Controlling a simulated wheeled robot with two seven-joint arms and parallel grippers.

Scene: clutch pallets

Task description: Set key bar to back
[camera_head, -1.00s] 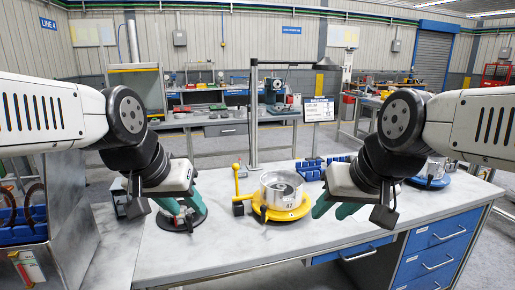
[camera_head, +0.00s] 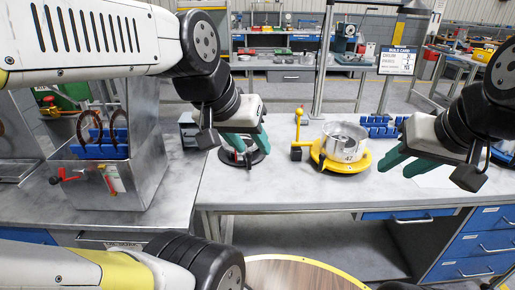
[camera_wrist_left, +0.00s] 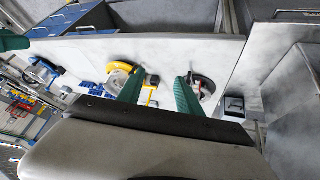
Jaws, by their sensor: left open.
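An upright yellow bar with a round knob (camera_head: 298,124) stands at the left side of a yellow round pallet (camera_head: 345,165) on the workbench. I cannot tell for certain whether this is the key bar. A silver clutch housing (camera_head: 345,140) sits on the pallet. My left gripper (camera_head: 250,150) is open and empty, over a dark round pallet (camera_head: 226,158) left of the bar, partly hiding it. The left wrist view shows the two green fingers apart (camera_wrist_left: 160,90), with the yellow pallet (camera_wrist_left: 118,76) beyond. My right gripper (camera_head: 402,168) is open and empty, right of the yellow pallet.
A metal bin (camera_head: 150,165) with a blue rack (camera_head: 100,151) and a red-handled part (camera_head: 66,178) stands at the left. Blue bins (camera_head: 380,122) and a build card stand (camera_head: 397,60) are behind the pallet. The bench front (camera_head: 290,190) is clear.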

